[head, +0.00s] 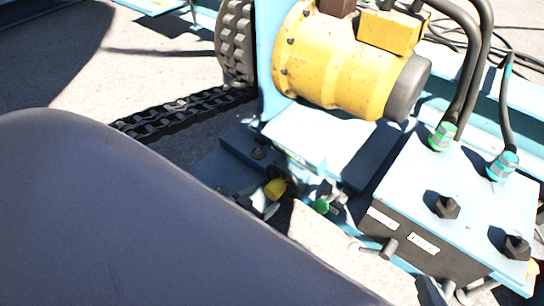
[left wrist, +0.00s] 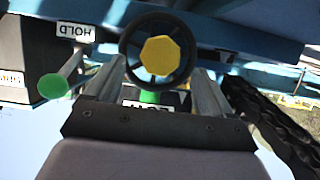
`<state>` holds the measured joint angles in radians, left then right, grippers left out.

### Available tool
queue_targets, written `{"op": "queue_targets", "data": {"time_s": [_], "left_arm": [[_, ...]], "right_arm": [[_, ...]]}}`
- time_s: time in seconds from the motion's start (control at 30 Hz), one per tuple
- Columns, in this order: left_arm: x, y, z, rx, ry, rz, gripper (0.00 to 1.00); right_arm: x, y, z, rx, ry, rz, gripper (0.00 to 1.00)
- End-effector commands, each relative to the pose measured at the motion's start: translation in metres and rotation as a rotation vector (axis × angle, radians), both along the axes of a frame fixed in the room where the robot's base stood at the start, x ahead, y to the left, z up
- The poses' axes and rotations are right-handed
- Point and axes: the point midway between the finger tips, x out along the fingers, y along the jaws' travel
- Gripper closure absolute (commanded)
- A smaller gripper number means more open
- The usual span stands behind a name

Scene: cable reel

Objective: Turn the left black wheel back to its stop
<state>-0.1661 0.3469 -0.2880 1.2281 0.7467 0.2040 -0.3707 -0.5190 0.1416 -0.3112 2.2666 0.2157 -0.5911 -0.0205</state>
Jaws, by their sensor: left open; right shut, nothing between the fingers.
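The black wheel (left wrist: 131,38) with a yellow hub is in the upper middle of the left wrist view, facing the camera. In the head view its yellow hub (head: 275,188) shows beside the blue frame, with the rim mostly hidden. My left gripper (left wrist: 162,72) is open, one finger on either side of the wheel's lower part. Whether the fingers touch the rim I cannot tell. In the head view my large grey arm covers most of this gripper. My right gripper is not in view.
A green-knobbed lever (left wrist: 53,86) stands left of the left finger, near a HOLD label. A black chain (left wrist: 275,125) runs at right. In the head view, a yellow motor (head: 335,65) and a blue valve box (head: 450,180) with black knobs and hoses stand close by.

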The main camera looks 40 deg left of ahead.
Motion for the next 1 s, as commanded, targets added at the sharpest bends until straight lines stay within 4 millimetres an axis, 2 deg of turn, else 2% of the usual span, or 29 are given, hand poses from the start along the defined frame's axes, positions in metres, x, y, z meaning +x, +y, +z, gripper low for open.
{"op": "queue_targets", "data": {"time_s": [0.1, 0.3, 0.4, 0.57, 0.83, 0.87, 1.0], "left_arm": [[0.014, -0.002, -0.008, 0.002, -0.003, -0.002, 0.17], [0.042, -0.004, -0.02, -0.001, -0.004, -0.001, 0.17], [0.052, -0.005, -0.024, -0.001, -0.003, -0.001, 0.17], [0.062, -0.005, -0.026, -0.001, -0.002, -0.001, 0.17], [0.063, -0.005, -0.026, 0.0, -0.001, -0.001, 0.17], [0.063, -0.005, -0.026, 0.0, -0.001, -0.001, 0.2], [0.063, -0.006, -0.026, -0.001, -0.002, -0.001, 0.66]], "right_arm": [[0.001, 0.004, -0.006, 0.028, 0.003, 0.008, 1.0], [0.006, 0.018, -0.005, 0.109, -0.006, 0.041, 1.0], [0.005, 0.017, -0.006, 0.106, -0.021, 0.041, 1.0], [0.005, 0.015, -0.006, 0.097, -0.039, 0.04, 1.0], [0.005, 0.015, -0.004, 0.095, -0.043, 0.038, 1.0], [0.005, 0.015, -0.004, 0.094, -0.042, 0.038, 1.0], [0.005, 0.015, -0.004, 0.094, -0.044, 0.039, 1.0]]}}
